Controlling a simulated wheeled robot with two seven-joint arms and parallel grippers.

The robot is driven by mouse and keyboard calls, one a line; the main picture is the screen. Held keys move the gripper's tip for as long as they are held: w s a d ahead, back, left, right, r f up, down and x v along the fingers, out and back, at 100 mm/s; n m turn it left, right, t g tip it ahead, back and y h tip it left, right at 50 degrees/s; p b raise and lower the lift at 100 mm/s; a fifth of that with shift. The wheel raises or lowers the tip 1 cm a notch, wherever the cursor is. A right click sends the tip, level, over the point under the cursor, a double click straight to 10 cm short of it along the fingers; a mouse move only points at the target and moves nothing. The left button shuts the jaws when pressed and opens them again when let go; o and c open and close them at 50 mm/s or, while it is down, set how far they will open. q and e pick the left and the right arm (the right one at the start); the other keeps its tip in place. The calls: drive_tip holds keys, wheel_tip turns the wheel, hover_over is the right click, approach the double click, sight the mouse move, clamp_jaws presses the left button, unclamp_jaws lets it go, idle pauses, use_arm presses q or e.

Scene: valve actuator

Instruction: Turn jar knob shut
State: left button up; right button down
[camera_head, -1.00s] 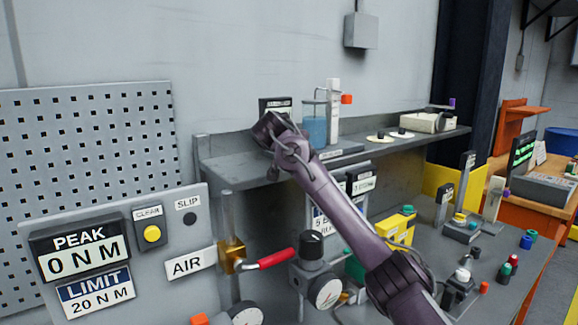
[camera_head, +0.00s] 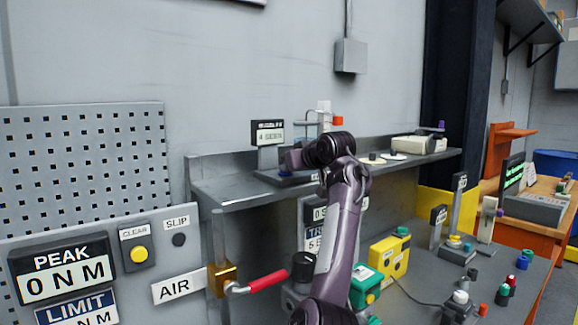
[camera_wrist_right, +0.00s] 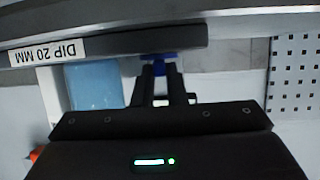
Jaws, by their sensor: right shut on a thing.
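A small blue knob (camera_wrist_right: 160,66) sits at the front of a dark grey base labelled DIP 20 MM (camera_wrist_right: 110,45), seen upside down in the right wrist view. A trace of the knob (camera_head: 286,172) shows in the head view. My right gripper (camera_wrist_right: 162,80) is shut on the knob, with its two fingers at its sides. In the head view my right gripper (camera_head: 292,162) is low at the shelf-top stand. My left gripper is out of view.
A small display (camera_head: 268,132) stands on the shelf (camera_head: 232,194) behind the gripper. A red-handled air valve (camera_head: 268,281), a yellow box (camera_head: 388,258) and several small knobs are below. A perforated panel (camera_head: 80,165) is at the left.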

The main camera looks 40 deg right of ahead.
drive_tip(key=shift+f+n+y, duration=0.15)
drive_tip(key=shift+n+y, duration=0.15)
drive_tip(key=shift+y, duration=0.1)
drive_tip(key=c, duration=1.5)
unclamp_jaws()
drive_tip(key=shift+o, duration=0.2)
